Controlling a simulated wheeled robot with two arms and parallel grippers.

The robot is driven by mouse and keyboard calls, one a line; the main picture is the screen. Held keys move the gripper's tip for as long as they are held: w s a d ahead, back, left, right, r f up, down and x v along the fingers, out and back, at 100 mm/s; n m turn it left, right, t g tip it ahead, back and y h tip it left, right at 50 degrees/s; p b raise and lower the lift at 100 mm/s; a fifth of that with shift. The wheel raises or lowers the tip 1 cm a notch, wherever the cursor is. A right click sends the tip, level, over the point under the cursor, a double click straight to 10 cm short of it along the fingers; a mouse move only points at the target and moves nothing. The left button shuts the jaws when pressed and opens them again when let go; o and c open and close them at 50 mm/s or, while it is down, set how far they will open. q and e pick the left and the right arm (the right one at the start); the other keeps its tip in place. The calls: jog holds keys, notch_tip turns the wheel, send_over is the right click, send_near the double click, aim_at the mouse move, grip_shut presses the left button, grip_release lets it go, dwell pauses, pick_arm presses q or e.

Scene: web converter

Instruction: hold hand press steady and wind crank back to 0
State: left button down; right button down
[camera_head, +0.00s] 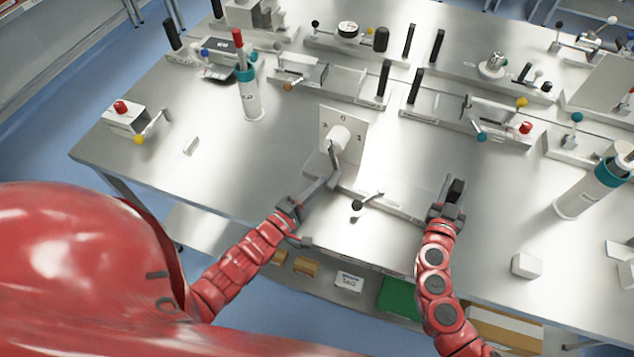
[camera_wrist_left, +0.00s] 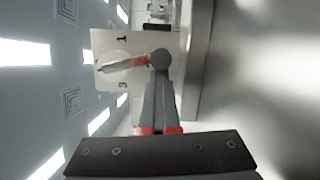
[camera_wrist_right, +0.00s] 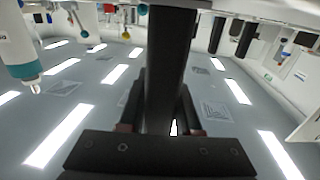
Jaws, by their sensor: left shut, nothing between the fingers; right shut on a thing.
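The hand press has a white upright plate (camera_head: 354,122) with numbers and a pale round hub (camera_head: 335,139). The plate also shows in the left wrist view (camera_wrist_left: 108,47), with a 1 and a 3 readable. Its crank (camera_wrist_left: 125,64) ends in a dark round knob (camera_wrist_left: 160,58). My left gripper (camera_head: 326,184) is shut and empty, its fingertips close to the knob; I cannot tell whether they touch. My right gripper (camera_head: 453,200) is shut on the black upright handle (camera_wrist_right: 168,60) at the right end of the press base (camera_head: 390,205).
A short lever with a black ball (camera_head: 357,205) stands in front of the plate. A bottle with a teal collar (camera_head: 250,95) and a box with a red button (camera_head: 125,117) stand left. Other hand presses line the back. A small white block (camera_head: 526,265) lies right.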

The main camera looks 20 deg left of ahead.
pick_arm(q)
jog(key=d+n, duration=0.1)
jog(key=n, duration=0.1)
jog(key=d+n+t, duration=0.1)
jog(key=d+n, duration=0.1)
jog(key=n, duration=0.1)
jog(key=shift+s+d+r, duration=0.15)
jog(key=shift+s+d, duration=0.05)
jog(key=shift+d, duration=0.05)
jog(key=d+n, duration=0.1)
jog(key=n, duration=0.1)
jog(key=d+r+n+t+y, duration=0.1)
jog(key=n, duration=0.1)
jog(key=shift+s+d+r, duration=0.15)
notch_tip(320, 180, up, 3)
jog(key=d+n+t+y, duration=0.1)
jog(key=d+n+y, duration=0.1)
jog(key=n, duration=0.4)
notch_tip(320, 180, up, 12)
jog(key=f+n+y, duration=0.1)
jog(key=n+y, duration=0.3)
jog(key=n, duration=0.9)
send_over(332, 189)
jog(key=shift+s+a+r, duration=0.25)
jog(key=shift+s+a, duration=0.05)
jog(key=shift+d+f, duration=0.1)
jog(key=shift+d, duration=0.05)
